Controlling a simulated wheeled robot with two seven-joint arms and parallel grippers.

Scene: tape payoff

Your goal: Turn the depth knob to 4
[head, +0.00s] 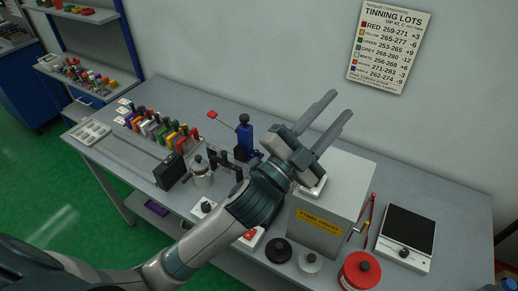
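My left gripper (342,102) is raised over the back of the bench, its two fingers apart with nothing between them, pointing up and right. My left arm crosses the middle of the view and hides part of the bench. My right gripper is not in view. Which knob sets depth cannot be read. A small white box with a black knob (207,206) stands left of my forearm. A white unit with a dark top has a black knob (404,253) at its front, far from the gripper. No dial numbers are legible.
A grey box with a yellow label (319,222) stands below the gripper. A red round container (360,271) and a black round lidded item (278,250) are at the front edge. Coloured-handled tools (158,128) line the left. A tinning lots chart (390,45) hangs on the wall.

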